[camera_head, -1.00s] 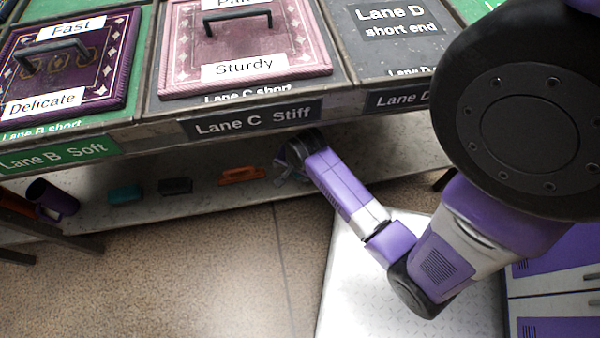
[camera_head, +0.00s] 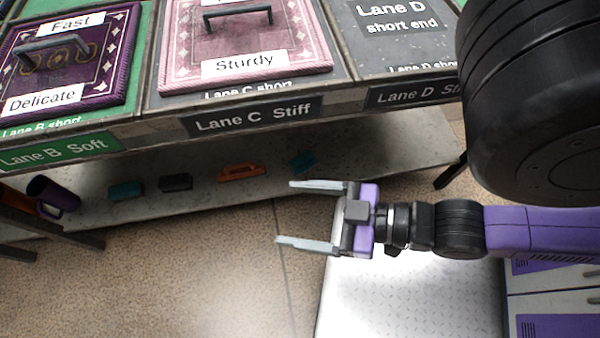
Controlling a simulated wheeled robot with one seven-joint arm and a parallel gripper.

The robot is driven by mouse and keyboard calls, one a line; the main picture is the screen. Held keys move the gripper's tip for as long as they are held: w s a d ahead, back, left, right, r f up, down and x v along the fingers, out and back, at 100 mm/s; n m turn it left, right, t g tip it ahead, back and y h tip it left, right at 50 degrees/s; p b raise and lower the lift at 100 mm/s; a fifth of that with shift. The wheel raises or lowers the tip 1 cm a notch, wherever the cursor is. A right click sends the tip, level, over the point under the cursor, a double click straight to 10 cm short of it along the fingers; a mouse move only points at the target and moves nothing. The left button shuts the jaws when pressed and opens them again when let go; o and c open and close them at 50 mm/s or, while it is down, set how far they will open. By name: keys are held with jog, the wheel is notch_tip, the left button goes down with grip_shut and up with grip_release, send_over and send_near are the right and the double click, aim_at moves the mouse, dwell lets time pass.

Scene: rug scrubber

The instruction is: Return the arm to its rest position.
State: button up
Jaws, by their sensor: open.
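My gripper (camera_head: 308,215) is open, its two grey fingers pointing left with nothing between them. It hangs in front of the low shelf, over the floor and the edge of my white base plate. My purple and black arm reaches in from the right side of the picture.
Above is a lane counter with a purple rug (camera_head: 72,62) and a pink rug (camera_head: 285,45). The low shelf (camera_head: 215,195) holds a purple mug (camera_head: 48,193), a teal block (camera_head: 126,190), a dark block (camera_head: 176,183), an orange brush (camera_head: 241,171) and a teal item (camera_head: 303,161).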

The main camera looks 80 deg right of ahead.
jog(key=shift+r, duration=0.2)
notch_tip(320, 180, up, 22)
jog(key=p, duration=2.1)
jog(key=shift+p, duration=0.4)
